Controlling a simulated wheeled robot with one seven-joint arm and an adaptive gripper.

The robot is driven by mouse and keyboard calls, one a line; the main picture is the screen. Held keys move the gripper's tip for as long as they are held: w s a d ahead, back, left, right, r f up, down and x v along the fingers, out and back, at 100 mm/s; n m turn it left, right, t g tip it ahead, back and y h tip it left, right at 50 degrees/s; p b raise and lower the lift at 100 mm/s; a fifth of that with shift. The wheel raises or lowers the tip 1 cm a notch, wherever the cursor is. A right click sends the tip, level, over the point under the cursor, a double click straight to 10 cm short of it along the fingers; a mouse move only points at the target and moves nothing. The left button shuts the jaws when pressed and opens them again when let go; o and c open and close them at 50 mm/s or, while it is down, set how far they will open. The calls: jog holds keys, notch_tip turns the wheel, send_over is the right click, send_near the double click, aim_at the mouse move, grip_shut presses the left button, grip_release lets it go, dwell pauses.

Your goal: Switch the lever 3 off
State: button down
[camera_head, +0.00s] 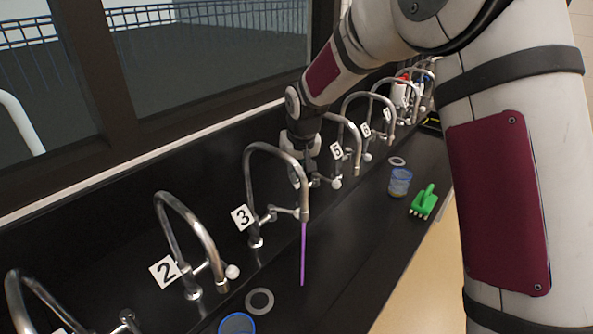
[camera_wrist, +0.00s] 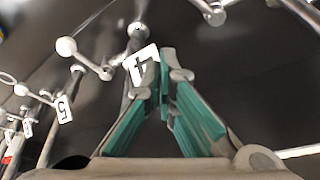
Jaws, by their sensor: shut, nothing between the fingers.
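Tap 3 (camera_head: 249,185) is a curved metal tap with a white label "3" (camera_head: 242,218) by its base. A thin purple stream (camera_head: 303,255) runs straight down from its spout. Its lever (camera_head: 283,211) sticks out to the right with a pale ball end, close behind the spout. My gripper (camera_head: 298,178) is beyond tap 3's arch, near tap 4, partly hidden by the tap. In the wrist view my teal-padded fingers (camera_wrist: 166,62) are closed and empty, beside the label "4" (camera_wrist: 143,66).
Tap 2 (camera_head: 187,222) stands nearer, and tap 5 (camera_head: 354,139) and others stand farther along the black counter. Tap 5's label (camera_wrist: 65,108) shows left in the wrist view.

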aim_at(285, 211)
notch_tip(285, 211, down, 7)
jog(key=s+p, duration=0.1)
jog(key=p, duration=0.1)
jog(key=shift+s+d+r+p, duration=0.2)
jog(key=shift+s+p, duration=0.1)
jog(key=shift+s, duration=0.1)
jog(key=shift+s+m, duration=0.7)
jog(key=shift+s, duration=0.05)
jog(key=shift+w, duration=0.1)
